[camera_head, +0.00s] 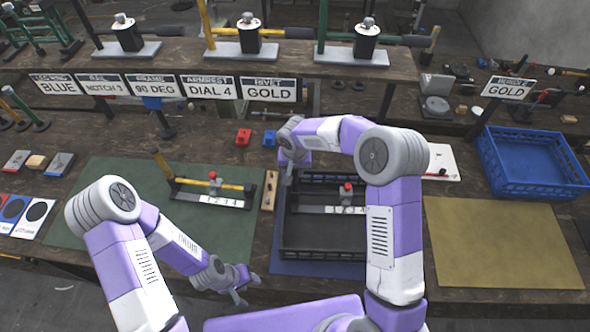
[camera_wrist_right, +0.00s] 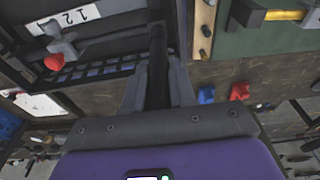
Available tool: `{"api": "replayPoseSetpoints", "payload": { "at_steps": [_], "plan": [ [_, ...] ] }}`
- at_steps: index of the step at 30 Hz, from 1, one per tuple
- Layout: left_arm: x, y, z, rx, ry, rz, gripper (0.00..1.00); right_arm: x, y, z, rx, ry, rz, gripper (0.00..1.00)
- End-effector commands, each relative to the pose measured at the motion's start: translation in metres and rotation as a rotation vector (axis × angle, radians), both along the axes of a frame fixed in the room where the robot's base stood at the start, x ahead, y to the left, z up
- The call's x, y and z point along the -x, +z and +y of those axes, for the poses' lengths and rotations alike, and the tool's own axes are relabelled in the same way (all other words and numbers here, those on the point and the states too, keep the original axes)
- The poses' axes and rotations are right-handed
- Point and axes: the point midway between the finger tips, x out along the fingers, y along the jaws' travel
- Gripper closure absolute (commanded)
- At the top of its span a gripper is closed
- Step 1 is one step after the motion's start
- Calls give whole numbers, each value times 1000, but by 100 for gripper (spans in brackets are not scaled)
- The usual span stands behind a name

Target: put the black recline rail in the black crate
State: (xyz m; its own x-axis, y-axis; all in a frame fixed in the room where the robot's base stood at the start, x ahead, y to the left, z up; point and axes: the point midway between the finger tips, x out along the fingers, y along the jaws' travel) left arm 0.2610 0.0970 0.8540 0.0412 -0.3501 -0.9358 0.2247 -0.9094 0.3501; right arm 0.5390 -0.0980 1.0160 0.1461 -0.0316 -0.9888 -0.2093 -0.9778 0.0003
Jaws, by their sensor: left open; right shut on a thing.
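The black recline rail (camera_head: 305,209) has a numbered white strip and a red knob. In the head view it lies within the outline of the black crate (camera_head: 322,245); I cannot tell if it rests on the crate's floor. My right gripper (camera_head: 288,178) is at the rail's left end, partly hidden by my arm. In the right wrist view its fingers (camera_wrist_right: 157,88) are shut on the rail's upright black bar (camera_wrist_right: 157,60), with the red knob (camera_wrist_right: 53,63) to the left. My left gripper (camera_head: 240,287) is open and empty near the bench's front edge.
A similar rail with a yellow bar (camera_head: 232,185) lies on the green mat (camera_head: 110,185) to the left. A blue crate (camera_head: 530,165) stands at right. The yellow mat (camera_head: 500,245) is clear.

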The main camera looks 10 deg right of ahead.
Motion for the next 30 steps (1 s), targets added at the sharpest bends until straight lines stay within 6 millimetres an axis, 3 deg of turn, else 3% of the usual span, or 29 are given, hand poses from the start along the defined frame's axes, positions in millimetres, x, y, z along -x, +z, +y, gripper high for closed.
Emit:
{"api": "replayPoseSetpoints", "payload": {
  "at_steps": [3, 4, 8, 20, 30],
  "plan": [
    [0, -4, 0, 0, 0, 0, 57, -1, -3, 0, 1, 1, -2, 100],
    [0, -3, 0, 0, 0, 0, 57, 0, -3, 0, 0, 0, 0, 70],
    [0, -3, 0, 0, 0, 0, 57, 0, -2, 0, 0, 0, 0, 50],
    [0, 1, 0, 0, 0, 0, 57, 0, 4, 0, -1, 0, -2, 49],
    [0, -1, 0, 0, 0, 0, 57, 9, 72, 2, 0, -1, -5, 49]
  ]
}}
